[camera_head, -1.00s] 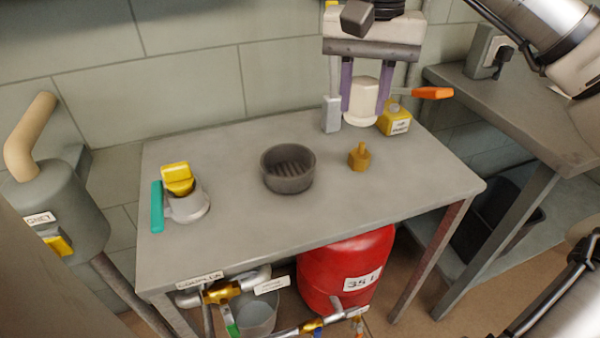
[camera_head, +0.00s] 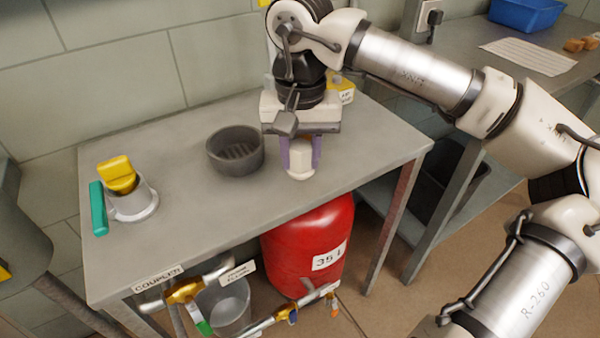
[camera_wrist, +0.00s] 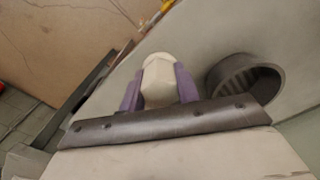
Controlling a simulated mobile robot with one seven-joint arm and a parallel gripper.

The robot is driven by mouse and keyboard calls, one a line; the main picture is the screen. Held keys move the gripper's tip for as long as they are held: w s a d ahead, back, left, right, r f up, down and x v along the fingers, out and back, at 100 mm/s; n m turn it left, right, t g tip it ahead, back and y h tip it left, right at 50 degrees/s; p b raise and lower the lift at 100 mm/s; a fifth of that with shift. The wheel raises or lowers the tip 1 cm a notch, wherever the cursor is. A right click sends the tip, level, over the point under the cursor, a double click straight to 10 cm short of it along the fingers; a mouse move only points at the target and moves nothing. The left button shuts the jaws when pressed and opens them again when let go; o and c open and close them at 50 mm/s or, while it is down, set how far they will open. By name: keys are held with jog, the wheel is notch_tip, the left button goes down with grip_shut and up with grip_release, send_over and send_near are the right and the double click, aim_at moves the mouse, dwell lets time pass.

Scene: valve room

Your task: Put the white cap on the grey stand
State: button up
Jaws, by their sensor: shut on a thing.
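The white cap (camera_head: 301,160) is a faceted off-white piece between the purple fingers of my gripper (camera_head: 301,155), low over the right part of the steel table. The cap (camera_wrist: 158,80) also shows between both fingers in the wrist view. Whether it touches something below cannot be told. No grey stand is clearly identifiable. The small grey block and the brass fitting seen earlier are hidden by my gripper and cap. A dark grey round bowl (camera_head: 235,152) with a ribbed floor stands to the left of my gripper, apart from it.
A yellow container (camera_head: 342,90) is behind my gripper. A red cylinder (camera_head: 310,240) and pipes are below the front edge. The table (camera_head: 190,225) is clear at its front middle.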

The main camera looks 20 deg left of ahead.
aim_at(300, 146)
jog(key=shift+f, duration=2.2)
jog(key=shift+f+b, duration=0.1)
jog(key=shift+b, duration=0.2)
jog(key=o, duration=0.9)
jog(key=shift+o, duration=0.2)
notch_tip(300, 146, up, 12)
jog(key=shift+r+p, duration=0.1)
jog(key=shift+p, duration=0.6)
